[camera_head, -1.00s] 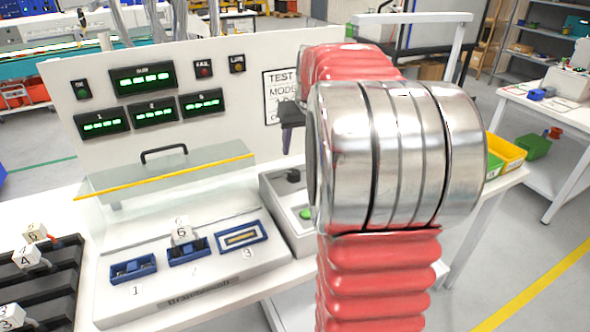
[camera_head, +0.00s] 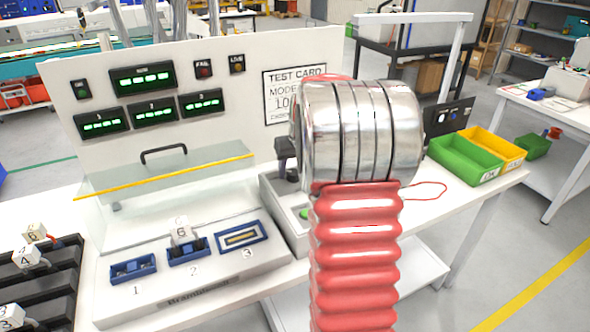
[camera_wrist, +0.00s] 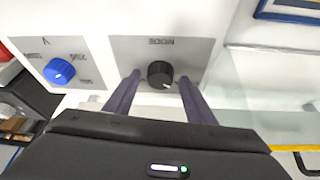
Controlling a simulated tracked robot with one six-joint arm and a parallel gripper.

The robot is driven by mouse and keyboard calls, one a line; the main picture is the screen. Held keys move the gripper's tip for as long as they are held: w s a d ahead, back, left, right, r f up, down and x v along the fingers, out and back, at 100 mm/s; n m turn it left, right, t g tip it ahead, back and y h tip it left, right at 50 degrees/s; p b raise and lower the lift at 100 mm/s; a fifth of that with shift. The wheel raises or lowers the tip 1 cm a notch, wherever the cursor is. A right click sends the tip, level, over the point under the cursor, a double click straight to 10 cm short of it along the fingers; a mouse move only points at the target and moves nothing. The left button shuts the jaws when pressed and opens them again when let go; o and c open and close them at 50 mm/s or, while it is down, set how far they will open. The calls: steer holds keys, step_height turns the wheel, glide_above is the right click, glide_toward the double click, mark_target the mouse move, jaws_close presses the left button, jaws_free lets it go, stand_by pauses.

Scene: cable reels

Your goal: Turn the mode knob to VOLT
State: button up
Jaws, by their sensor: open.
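The mode knob (camera_wrist: 160,74) is black and round, on a grey panel marked MODE, which appears upside down in the wrist view. A pale mark shows near the knob's lower right edge. My gripper (camera_wrist: 160,80) is open, with one finger on each side of the knob. A gap shows on both sides, and I cannot tell its height over the panel. In the head view my gripper (camera_head: 287,160) shows as a dark shape above the control box (camera_head: 272,205), mostly hidden by my arm. No VOLT lettering is readable on this panel.
A blue knob (camera_wrist: 59,71) sits on a neighbouring panel marked V. A test card (camera_head: 295,80) hangs on the back panel, partly covered by my arm. A clear cover with a yellow edge (camera_head: 165,177) stands left of the control box. Green (camera_head: 465,160) and yellow bins stand right.

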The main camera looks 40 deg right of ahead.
steer(key=c, duration=1)
steer(key=shift+c, duration=0.2)
steer(key=shift+m, duration=0.5)
steer(key=m+h, duration=0.1)
steer(key=m, duration=0.1)
steer(key=m+g+h, duration=0.1)
steer(key=m, duration=0.2)
steer(key=shift+w+a, duration=0.2)
steer(key=shift+w+m+g+h, duration=0.15)
steer(key=shift+m+g, duration=0.45)
steer(key=shift+m, duration=0.85)
steer(key=shift+s+m+g+h, duration=0.15)
steer(key=shift+m+g, duration=0.45)
steer(key=shift+m, duration=0.85)
steer(key=shift+w, duration=0.1)
steer(key=o, duration=1)
